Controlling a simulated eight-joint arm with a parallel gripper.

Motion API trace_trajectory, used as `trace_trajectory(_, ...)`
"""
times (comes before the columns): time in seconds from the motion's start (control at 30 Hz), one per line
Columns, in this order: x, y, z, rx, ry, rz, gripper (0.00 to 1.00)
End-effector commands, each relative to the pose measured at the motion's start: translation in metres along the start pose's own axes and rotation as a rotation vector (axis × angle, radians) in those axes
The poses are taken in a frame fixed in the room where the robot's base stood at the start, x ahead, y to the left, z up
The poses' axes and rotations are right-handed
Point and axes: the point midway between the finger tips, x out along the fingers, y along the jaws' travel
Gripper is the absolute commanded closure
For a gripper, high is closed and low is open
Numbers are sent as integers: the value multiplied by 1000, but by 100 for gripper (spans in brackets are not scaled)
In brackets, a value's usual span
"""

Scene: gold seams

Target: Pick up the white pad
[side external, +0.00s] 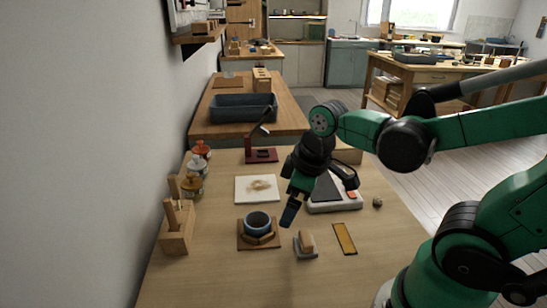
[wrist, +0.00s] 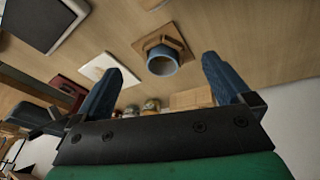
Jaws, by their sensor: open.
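A flat square white pad (side external: 245,183) with a tan powdery patch lies on the table, left of my gripper in the side external view. It also shows in the wrist view (wrist: 98,69), partly hidden behind the left finger. My gripper (side external: 289,212) points down above the table to the right of the pad.
A blue-rimmed cup (side external: 258,221) stands on a brown board in front of the pad. A white device (side external: 335,207) with a dark triangular top sits behind my gripper. A wooden-topped block (side external: 306,243) and a yellow strip (side external: 344,238) lie nearer. Jars (side external: 192,187) line the left edge.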

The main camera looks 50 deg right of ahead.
Motion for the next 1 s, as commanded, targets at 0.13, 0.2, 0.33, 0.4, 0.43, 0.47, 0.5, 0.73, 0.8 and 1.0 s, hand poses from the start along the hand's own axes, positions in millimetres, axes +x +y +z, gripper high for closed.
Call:
trace_trajectory(0.13, 16, 4, 19, -225, -156, -97, 3)
trace_trajectory(0.2, 20, 5, 27, -302, -200, -141, 3)
trace_trajectory(0.33, 25, 4, 34, -379, -238, -189, 3)
trace_trajectory(0.4, 28, 4, 35, -391, -243, -196, 3)
trace_trajectory(0.43, 29, 3, 36, -392, -243, -197, 3)
trace_trajectory(0.47, 31, 3, 36, -392, -243, -197, 3)
trace_trajectory(0.5, 34, 3, 37, -392, -242, -196, 3)
trace_trajectory(0.73, 56, 0, 43, -390, -240, -195, 3)
trace_trajectory(0.8, 62, -1, 44, -390, -239, -195, 3)
trace_trajectory(1.0, 74, -3, 48, -390, -238, -195, 3)
